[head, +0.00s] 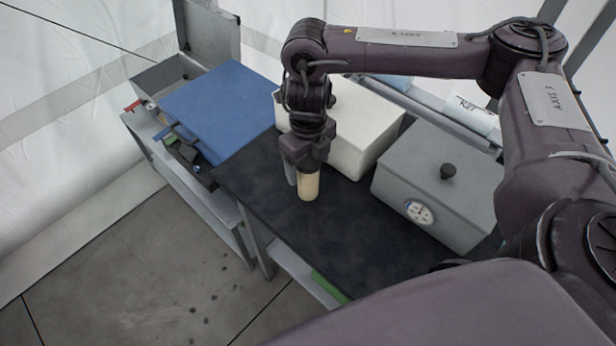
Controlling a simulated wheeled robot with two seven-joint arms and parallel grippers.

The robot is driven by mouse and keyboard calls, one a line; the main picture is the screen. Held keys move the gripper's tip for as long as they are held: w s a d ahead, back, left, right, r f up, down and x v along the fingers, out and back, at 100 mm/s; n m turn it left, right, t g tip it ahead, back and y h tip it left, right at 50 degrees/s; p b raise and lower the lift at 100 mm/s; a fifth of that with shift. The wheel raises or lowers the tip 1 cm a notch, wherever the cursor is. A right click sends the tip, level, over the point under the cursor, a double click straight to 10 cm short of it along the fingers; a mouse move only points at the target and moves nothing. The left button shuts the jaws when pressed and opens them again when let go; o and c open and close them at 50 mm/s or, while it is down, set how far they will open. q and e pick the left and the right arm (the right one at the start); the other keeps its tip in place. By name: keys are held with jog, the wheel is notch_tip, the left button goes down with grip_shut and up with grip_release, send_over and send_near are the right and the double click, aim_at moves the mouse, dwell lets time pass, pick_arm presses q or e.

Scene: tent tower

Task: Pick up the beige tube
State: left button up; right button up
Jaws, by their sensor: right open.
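The beige tube (309,187) stands upright on the black table top (262,178), near its front left edge. My right gripper (302,170) points down from above, right at the upper part of the tube. Its jaws are open, with one grey finger showing just left of the tube. The other finger is hidden, and I cannot tell whether either finger touches the tube. The top end of the tube is hidden by the gripper. My left gripper is not in view.
A white box (362,130) stands behind the gripper. A grey box (440,180) with a dial and black knob stands to the right. A blue lidded case (215,105) and an open grey metal box (165,78) are at left. Dark table surface is clear in front.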

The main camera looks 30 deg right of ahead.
jog(key=shift+f, duration=0.95)
jog(key=c, duration=1.1)
jog(key=shift+r, duration=0.1)
jog(key=shift+c, duration=0.2)
